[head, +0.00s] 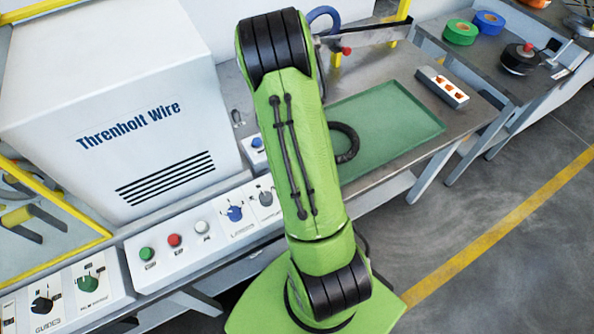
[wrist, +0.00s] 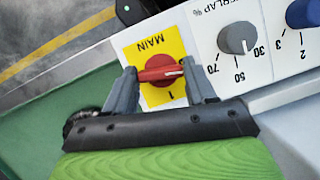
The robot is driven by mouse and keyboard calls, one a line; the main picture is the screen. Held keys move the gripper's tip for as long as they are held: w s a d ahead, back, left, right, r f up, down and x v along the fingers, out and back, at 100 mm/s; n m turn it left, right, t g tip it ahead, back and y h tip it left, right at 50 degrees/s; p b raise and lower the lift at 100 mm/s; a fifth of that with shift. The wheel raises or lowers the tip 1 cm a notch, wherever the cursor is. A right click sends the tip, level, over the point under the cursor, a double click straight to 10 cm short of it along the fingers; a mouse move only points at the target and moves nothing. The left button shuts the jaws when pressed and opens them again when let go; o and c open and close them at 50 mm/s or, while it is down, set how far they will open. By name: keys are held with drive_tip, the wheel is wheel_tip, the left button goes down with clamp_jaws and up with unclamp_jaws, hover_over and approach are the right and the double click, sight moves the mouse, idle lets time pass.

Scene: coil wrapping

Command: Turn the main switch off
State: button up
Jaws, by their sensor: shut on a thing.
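The main switch (wrist: 160,73) is a red rotary knob on a yellow plate marked "MAIN" in the wrist view. Its handle lies across the picture, with a white mark at its right end. My gripper (wrist: 160,77) has one finger at each end of the handle and is shut on it. In the head view my green arm hides the gripper and the main switch.
Beside the switch are a grey overlap knob (wrist: 237,38) and a blue knob (wrist: 303,13). The head view shows green (head: 147,254) and red (head: 174,240) buttons on the panel, a white machine housing (head: 130,110), and a green tray (head: 385,125) holding a black ring (head: 346,142).

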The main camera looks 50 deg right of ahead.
drive_tip(key=shift+n+h, duration=0.5)
drive_tip(key=shift+n, duration=0.7)
drive_tip(key=o, duration=1)
drive_tip(key=shift+o, duration=0.2)
drive_tip(key=p+v, duration=0.3)
drive_tip(key=v, duration=1.2)
drive_tip(key=shift+w+r+p, duration=0.25)
drive_tip(key=shift+w+p, duration=0.15)
